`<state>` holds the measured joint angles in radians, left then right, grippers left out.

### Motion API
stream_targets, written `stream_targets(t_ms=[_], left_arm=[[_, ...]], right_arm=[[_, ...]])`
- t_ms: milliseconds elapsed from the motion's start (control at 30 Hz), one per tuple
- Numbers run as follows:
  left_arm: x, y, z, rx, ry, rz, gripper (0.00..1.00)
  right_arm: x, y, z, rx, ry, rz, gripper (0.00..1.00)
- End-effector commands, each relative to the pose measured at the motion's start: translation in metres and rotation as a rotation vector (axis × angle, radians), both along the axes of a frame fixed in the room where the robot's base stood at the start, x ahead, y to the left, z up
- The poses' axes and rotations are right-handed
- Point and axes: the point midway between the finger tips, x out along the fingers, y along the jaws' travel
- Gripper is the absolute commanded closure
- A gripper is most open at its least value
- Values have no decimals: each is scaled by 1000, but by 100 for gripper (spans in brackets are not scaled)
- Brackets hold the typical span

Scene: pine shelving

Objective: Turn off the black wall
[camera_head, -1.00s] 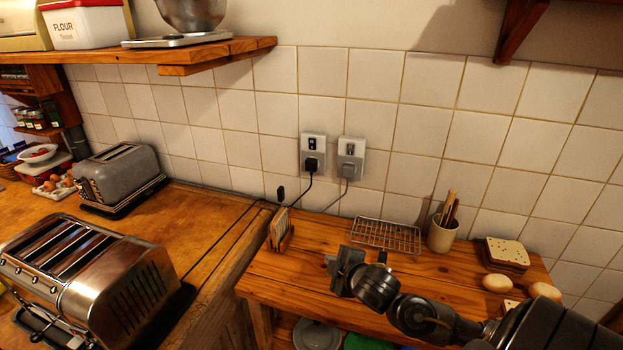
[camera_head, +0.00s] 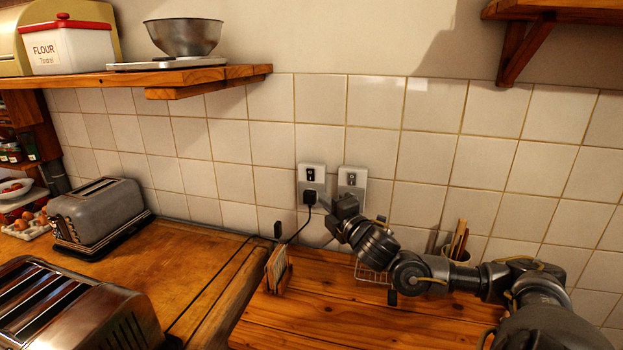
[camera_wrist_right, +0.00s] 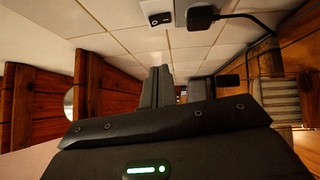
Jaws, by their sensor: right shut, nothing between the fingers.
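Two white wall sockets with black switches are on the tiled wall. The left socket (camera_head: 312,179) has a black plug (camera_head: 310,198) in it, its cord running down. The right socket (camera_head: 351,181) shows its switch; its lower part and plug are hidden behind my right gripper (camera_head: 337,212). My right gripper is shut and empty, raised in front of the wall just below and right of the black plug. In the right wrist view its fingers (camera_wrist_right: 158,88) are together, with a socket switch (camera_wrist_right: 160,18) and the black plug (camera_wrist_right: 203,17) at the top. My left gripper is not in view.
A wire rack (camera_head: 372,274) and a utensil pot (camera_head: 457,246) are partly behind my right arm. A grey toaster (camera_head: 97,213) and a shelf (camera_head: 190,77) are on the left.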

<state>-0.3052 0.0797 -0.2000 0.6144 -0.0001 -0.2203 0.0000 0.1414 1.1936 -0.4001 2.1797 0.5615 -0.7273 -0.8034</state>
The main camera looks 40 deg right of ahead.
Motion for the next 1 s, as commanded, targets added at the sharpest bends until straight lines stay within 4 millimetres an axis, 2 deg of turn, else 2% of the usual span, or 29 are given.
stream_targets(t_ms=[200, 500, 733, 1000], left_arm=[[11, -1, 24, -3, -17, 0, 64], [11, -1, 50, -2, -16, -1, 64], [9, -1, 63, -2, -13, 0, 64], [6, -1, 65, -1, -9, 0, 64]], right_arm=[[38, -6, 11, 5, -5, -1, 100], [96, -18, 15, 3, -1, 0, 100], [110, -41, 15, 2, 1, 1, 100], [114, -47, 13, 3, 0, 3, 100]])
